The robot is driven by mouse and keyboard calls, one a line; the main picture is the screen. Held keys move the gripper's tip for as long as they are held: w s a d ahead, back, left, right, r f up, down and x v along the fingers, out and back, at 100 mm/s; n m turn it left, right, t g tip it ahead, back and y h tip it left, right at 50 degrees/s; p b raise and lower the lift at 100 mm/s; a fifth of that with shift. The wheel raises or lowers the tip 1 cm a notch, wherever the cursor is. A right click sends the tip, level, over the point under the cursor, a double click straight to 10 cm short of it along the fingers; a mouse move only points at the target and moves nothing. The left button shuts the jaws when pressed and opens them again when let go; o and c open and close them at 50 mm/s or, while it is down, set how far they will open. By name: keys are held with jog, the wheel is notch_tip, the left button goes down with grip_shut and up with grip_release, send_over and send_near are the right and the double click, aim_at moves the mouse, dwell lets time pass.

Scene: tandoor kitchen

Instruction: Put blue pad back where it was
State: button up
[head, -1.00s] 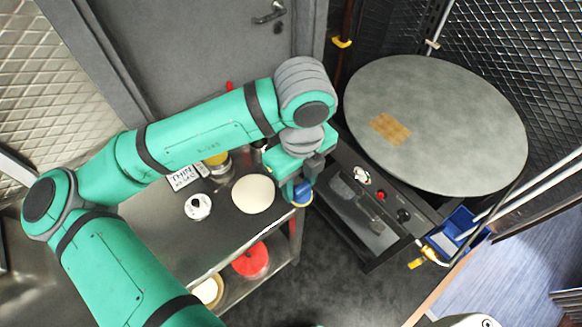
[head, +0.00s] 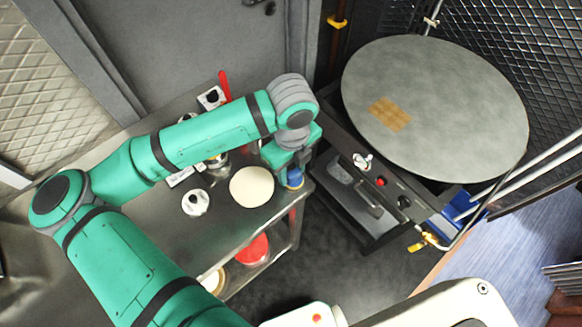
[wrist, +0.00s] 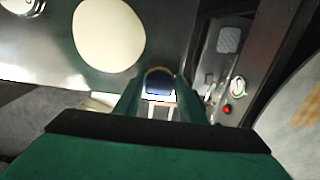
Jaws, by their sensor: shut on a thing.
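The blue pad (head: 294,180) is in my gripper (head: 293,172) at the right end of the steel counter in the head view. It also shows as a dark blue piece with a yellowish rim (wrist: 159,82) between the two green fingers of my gripper (wrist: 160,97) in the wrist view. My gripper is shut on the pad. The pad is at the counter's right edge; whether it touches the surface I cannot tell. The fingers and arm hide part of it.
A pale dough disc (head: 251,187) lies on the counter (head: 227,225) just left of my gripper. A white-topped tin (head: 195,203) is further left. A red lid (head: 253,249) is on the lower shelf.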

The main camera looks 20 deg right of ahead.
aim_at(292, 171)
jog(key=shift+s, duration=0.1)
jog(key=o, duration=0.9)
jog(key=shift+f, duration=0.1)
notch_tip(292, 171, up, 12)
jog(key=shift+r, duration=0.2)
dwell(0.4)
